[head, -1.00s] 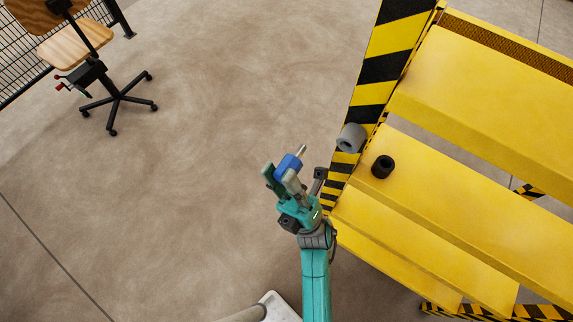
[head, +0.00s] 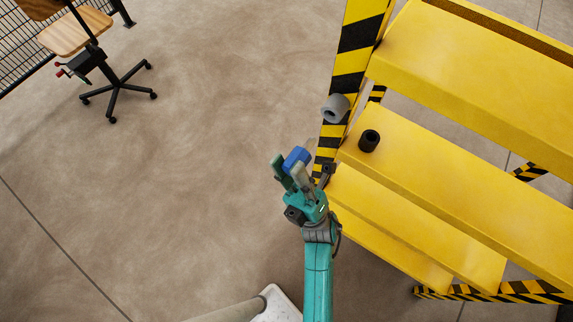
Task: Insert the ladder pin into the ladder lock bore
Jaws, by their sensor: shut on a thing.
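The ladder pin (head: 296,158) shows as a blue piece held at the fingertips of my gripper (head: 287,168). My gripper is shut on it, low in the middle of the head view; the pin's pale shaft is not clearly visible. The ladder lock is a grey cylinder with a dark round bore (head: 335,107), on the black-and-yellow striped side rail of the yellow ladder. My gripper and the pin are apart from it in the picture, below and to its left. The distance in depth is hard to tell.
A black hollow cylinder (head: 369,141) stands on a yellow step (head: 450,190) right of the lock. The striped rail (head: 349,60) rises beside my gripper. A wooden-seated swivel chair (head: 75,32) stands upper left by a mesh fence (head: 20,55). Floor on the left is clear.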

